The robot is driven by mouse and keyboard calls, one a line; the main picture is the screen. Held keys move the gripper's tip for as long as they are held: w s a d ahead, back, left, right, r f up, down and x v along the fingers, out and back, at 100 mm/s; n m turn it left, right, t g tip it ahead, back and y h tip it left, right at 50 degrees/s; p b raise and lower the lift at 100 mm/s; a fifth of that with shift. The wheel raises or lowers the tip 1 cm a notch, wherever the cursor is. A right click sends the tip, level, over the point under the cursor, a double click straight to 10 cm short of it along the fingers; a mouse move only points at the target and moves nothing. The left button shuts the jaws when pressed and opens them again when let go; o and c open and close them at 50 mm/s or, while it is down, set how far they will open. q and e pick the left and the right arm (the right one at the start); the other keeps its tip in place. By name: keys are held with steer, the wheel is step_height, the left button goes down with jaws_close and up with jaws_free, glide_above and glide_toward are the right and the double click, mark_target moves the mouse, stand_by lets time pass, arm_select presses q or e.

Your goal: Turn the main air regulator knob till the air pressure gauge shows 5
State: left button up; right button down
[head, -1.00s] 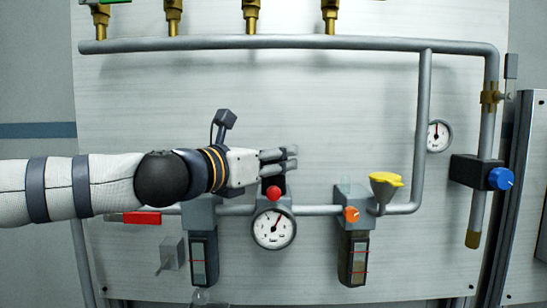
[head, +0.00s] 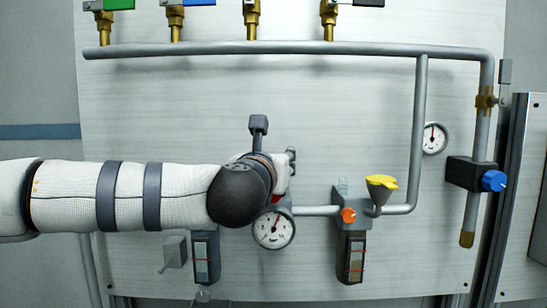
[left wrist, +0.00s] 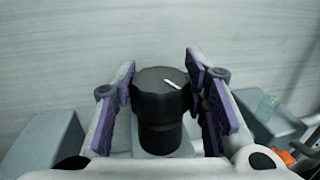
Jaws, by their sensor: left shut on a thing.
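The black regulator knob (left wrist: 163,95) with a white pointer mark stands between the purple finger pads of my left gripper (left wrist: 161,84) in the left wrist view. The gripper is shut on the knob, with a pad on each side. The white mark points toward the lower right in that view. In the head view my left wrist and forearm hide the knob and most of the gripper (head: 290,162). The round white air pressure gauge (head: 273,231) is just below, its upper left edge covered by my arm. Its needle points up and slightly right; its numbers are too small to read.
An orange knob (head: 349,215) and yellow funnel-like part (head: 381,183) are to the right on the pipe. Farther right are a second gauge (head: 434,138) and a blue knob (head: 493,181). Brass valves (head: 328,20) line the top pipe. The upper middle panel is clear.

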arm_select(q)
steer(key=shift+n+y, duration=0.3)
steer(key=shift+y, duration=0.1)
steer(key=o, duration=1.2)
